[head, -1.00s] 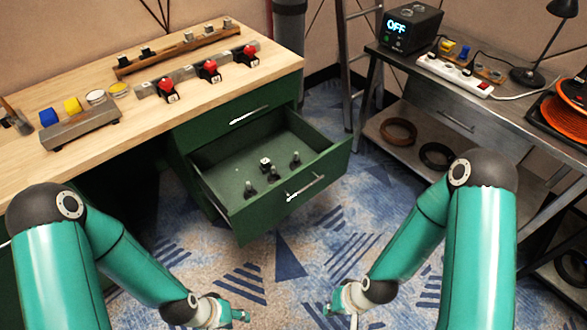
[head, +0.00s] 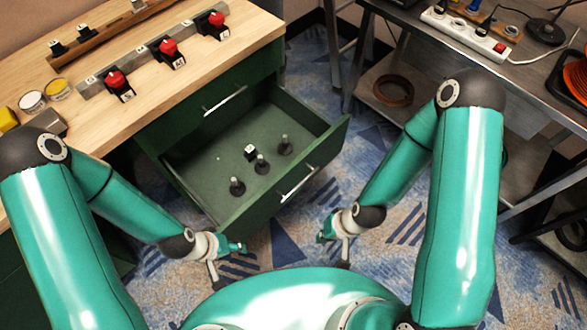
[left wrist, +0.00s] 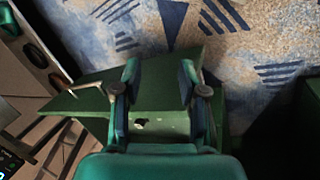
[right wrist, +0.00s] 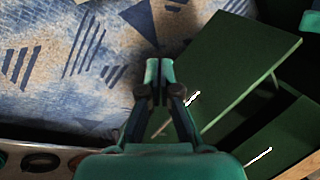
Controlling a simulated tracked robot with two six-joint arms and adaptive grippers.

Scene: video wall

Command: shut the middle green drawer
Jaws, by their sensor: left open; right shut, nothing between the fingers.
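The middle green drawer (head: 262,212) stands pulled out of the desk in the head view, with a silver bar handle (head: 298,184) on its front. Inside it lie several small dark knobbed pieces (head: 262,164) and a black-and-white cube (head: 250,152). My left gripper (head: 226,260) is open and empty near the drawer's front left corner. In the left wrist view its spread fingers (left wrist: 159,78) overlap green drawer panels (left wrist: 160,125). My right gripper (head: 334,248) is shut and empty, in front and to the right of the drawer. Its closed fingertips (right wrist: 159,70) appear beside a green panel (right wrist: 240,65) in the right wrist view.
A closed green drawer with a handle (head: 225,101) is above the open one. A metal bench (head: 440,60) with a power strip (head: 465,33) stands right. Patterned carpet (head: 400,225) is clear in front.

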